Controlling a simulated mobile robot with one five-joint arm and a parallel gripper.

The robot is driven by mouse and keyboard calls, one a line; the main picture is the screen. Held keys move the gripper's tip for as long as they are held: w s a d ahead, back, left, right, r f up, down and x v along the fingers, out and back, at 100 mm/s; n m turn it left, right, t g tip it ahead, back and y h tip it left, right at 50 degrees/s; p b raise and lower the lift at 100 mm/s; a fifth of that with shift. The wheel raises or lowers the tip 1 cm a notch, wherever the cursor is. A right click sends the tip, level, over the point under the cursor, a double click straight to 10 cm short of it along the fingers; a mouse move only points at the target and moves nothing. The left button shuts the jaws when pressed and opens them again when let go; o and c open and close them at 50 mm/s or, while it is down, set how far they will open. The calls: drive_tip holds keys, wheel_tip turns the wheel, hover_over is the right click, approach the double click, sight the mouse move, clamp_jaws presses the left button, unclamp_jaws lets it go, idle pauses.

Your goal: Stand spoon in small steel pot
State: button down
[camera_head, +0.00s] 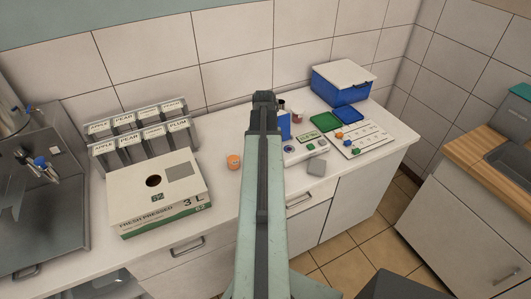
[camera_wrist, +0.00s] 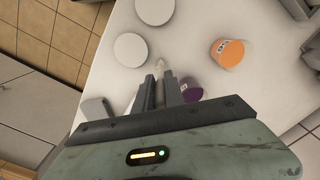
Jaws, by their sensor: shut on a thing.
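In the wrist view my gripper (camera_wrist: 161,88) is shut on a thin, pale-tipped piece, likely the spoon (camera_wrist: 159,66). Its tip shows just past the fingers, and the rest is hidden between them. It is held over the white counter. In the head view my arm stands in front of the counter and hides what the gripper holds. I cannot pick out the small steel pot for certain in either view.
An orange-lidded jar (camera_wrist: 228,53) stands right of my gripper, with a purple jar (camera_wrist: 191,90) closer. Two white discs (camera_wrist: 130,48) lie beyond. A carton (camera_head: 158,195), label racks (camera_head: 140,138), a blue box (camera_head: 340,90) and a green tray (camera_head: 325,122) occupy the counter.

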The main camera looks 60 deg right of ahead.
drive_tip(key=c, duration=1.4)
unclamp_jaws()
wheel_tip(320, 180, up, 12)
drive_tip(key=p, duration=1.2)
drive_tip(key=shift+r+p, duration=0.25)
drive_tip(key=shift+p, duration=0.15)
drive_tip(key=shift+f, duration=0.15)
